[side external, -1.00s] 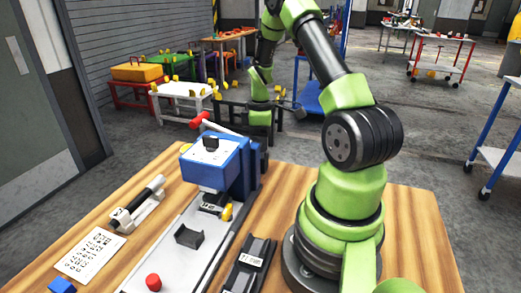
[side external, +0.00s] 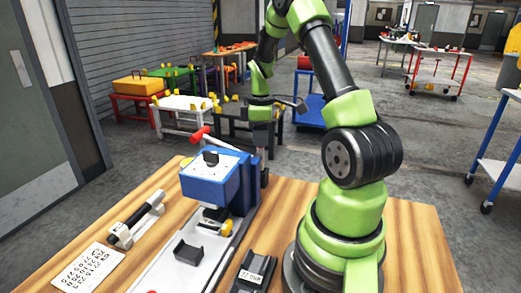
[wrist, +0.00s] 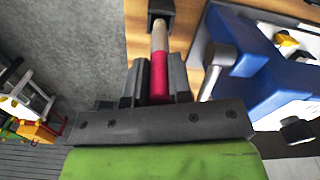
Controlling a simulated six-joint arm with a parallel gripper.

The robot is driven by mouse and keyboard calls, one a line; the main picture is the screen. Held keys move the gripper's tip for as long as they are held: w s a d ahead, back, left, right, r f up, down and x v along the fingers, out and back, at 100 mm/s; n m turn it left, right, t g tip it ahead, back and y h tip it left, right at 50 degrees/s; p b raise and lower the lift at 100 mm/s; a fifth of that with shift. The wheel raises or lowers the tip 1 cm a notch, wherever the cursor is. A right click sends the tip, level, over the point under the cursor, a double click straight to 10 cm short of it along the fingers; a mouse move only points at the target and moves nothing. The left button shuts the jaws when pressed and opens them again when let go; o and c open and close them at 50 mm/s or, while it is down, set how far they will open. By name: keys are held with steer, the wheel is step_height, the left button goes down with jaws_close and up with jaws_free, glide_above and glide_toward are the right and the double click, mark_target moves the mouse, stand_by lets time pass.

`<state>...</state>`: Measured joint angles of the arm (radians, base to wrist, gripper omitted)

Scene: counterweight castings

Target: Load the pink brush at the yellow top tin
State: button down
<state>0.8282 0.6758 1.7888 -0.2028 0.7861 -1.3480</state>
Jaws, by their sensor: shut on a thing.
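In the wrist view my gripper (wrist: 160,88) is shut on the pink brush (wrist: 159,62), with its jaws on either side of the pink handle. A pale section and a dark square end extend beyond it, over the table's wooden edge. In the side external view my gripper (side external: 266,135) hangs behind the blue machine; its fingertips and the brush are mostly hidden there. I cannot pick out a yellow top tin with certainty; a small yellow thing (wrist: 286,40) shows beyond the blue machine in the wrist view.
The blue machine (side external: 208,182) with a red lever stands close beside my gripper. A black holder (side external: 187,249) sits on the pale base plate. A black cylinder on a white stand (side external: 138,222) and a printed card (side external: 88,268) lie at left. A labelled dark block (side external: 254,272) is near my base.

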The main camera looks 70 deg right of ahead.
step_height(320, 180, up, 12)
steer(key=shift+r, duration=0.15)
steer(key=w+a+f+m+t+h, duration=0.15)
steer(key=w+f+m, duration=0.3)
steer(key=w, duration=0.55)
steer(key=w+a+f+m+t+h, duration=0.15)
steer(key=w+f+m, duration=0.3)
steer(key=w, duration=0.55)
steer(key=shift+y, duration=0.5)
steer(key=shift+s+x, duration=0.2)
steer(key=shift+x, duration=0.6)
steer(key=shift+s+x, duration=0.15)
steer(key=shift+x, duration=0.65)
steer(key=shift+s+x, duration=0.2)
steer(key=shift+x, duration=0.65)
steer(key=shift+f, duration=0.8)
steer(key=shift+r, duration=0.1)
step_height(320, 180, up, 7)
